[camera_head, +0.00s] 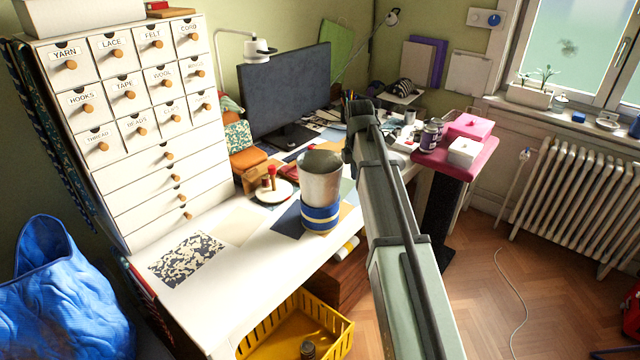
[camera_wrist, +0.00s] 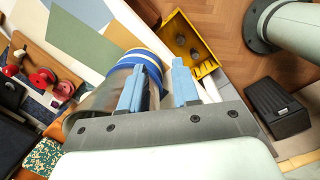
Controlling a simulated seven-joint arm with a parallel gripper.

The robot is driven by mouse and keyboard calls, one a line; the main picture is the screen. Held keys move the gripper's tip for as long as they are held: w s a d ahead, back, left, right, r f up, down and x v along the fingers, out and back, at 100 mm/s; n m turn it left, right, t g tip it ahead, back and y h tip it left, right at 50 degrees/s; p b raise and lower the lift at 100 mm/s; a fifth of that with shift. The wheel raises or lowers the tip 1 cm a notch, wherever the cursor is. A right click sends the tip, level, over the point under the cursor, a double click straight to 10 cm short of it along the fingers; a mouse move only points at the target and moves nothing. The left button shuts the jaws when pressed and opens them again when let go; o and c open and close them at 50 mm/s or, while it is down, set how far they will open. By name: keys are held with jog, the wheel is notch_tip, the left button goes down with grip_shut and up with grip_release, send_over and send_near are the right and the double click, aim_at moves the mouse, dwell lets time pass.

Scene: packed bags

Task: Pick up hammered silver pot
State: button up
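The hammered silver pot (camera_head: 320,187) stands upright on the white desk, near its front edge. It has a silver body, a dark mouth, and a blue lower band with a pale stripe. In the wrist view the pot (camera_wrist: 85,108) appears tilted at left of centre, its blue banded end toward the top. My gripper (camera_wrist: 158,72) is open with two light blue fingers. The left finger overlaps the pot's banded side; the right finger is just beside it. I cannot tell whether either touches. In the head view my gripper is hidden, apparently behind my arm.
The monitor (camera_head: 285,90) is behind, and a drawer cabinet (camera_head: 135,120) is at left. A yellow crate (camera_head: 295,335) sits below the desk front. The desk left of the pot holds flat sheets.

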aim_at(333, 177)
jog(key=a+r+n+y, duration=0.1)
jog(key=a+r, duration=0.2)
jog(key=r, duration=0.3)
jog(key=a+r+n, duration=0.2)
jog(key=a+r, duration=0.2)
jog(key=r, duration=0.1)
jog(key=shift+w+a+f, duration=0.1)
jog(key=shift+w+f, duration=0.1)
jog(key=shift+f, duration=1.95)
jog(key=shift+w+f, duration=0.15)
jog(key=shift+f, duration=1.95)
jog(key=shift+w+a+f, duration=0.1)
jog(key=shift+w+f, duration=0.1)
jog(key=shift+f, duration=1.95)
grip_shut()
